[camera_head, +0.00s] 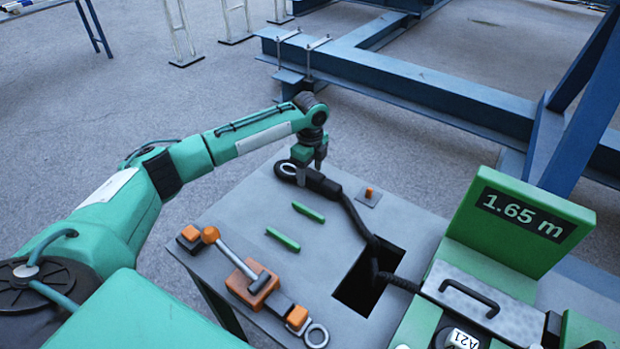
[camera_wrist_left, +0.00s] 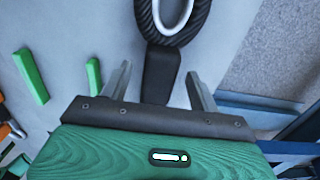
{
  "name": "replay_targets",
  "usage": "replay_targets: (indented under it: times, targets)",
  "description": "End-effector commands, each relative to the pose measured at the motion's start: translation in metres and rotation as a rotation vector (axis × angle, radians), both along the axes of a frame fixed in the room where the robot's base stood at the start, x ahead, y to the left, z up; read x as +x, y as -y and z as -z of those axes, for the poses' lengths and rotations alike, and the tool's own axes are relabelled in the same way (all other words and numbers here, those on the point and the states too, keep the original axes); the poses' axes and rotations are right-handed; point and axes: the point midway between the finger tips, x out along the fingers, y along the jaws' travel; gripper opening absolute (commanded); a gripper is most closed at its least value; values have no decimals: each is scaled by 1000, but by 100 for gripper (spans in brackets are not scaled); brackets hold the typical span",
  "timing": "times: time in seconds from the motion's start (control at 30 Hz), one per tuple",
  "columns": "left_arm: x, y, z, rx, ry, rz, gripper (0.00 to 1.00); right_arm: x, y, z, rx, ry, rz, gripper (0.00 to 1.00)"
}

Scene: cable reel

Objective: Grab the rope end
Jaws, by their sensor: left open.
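The rope end is a black loop with a pale metal ring inside (camera_head: 287,169), joined to a thick black sleeve (camera_head: 325,186). It lies near the far left edge of the grey table top. The rope (camera_head: 357,222) runs from the sleeve toward the dark opening. My left gripper (camera_head: 310,171) points down over the rope end and is open. In the left wrist view the loop (camera_wrist_left: 172,38) is at the top, and the sleeve (camera_wrist_left: 159,75) lies between the two apart fingers. I cannot tell whether either finger touches it. My right gripper is not in view.
The table (camera_head: 235,215) has two green bars (camera_head: 283,239), a lever clamp (camera_head: 252,285) with an orange knob, a small orange button (camera_head: 369,192) and a rectangular opening (camera_head: 358,290). A green display reading 1.65 m (camera_head: 520,215) stands right. Blue steel beams (camera_head: 420,85) lie behind.

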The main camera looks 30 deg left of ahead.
Motion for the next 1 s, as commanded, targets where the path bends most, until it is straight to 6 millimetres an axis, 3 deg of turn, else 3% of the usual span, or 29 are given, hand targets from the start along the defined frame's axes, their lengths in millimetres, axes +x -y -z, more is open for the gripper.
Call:
replay_targets:
  times: [0.1,0.37,0.67,1.0]
  targets:
    - [0,0,11,1,-2,0,62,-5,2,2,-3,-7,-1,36]
    - [0,0,13,1,0,0,60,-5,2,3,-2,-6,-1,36]
    - [0,0,13,0,0,1,1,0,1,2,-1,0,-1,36]
    - [1,0,10,0,3,1,0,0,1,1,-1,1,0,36]
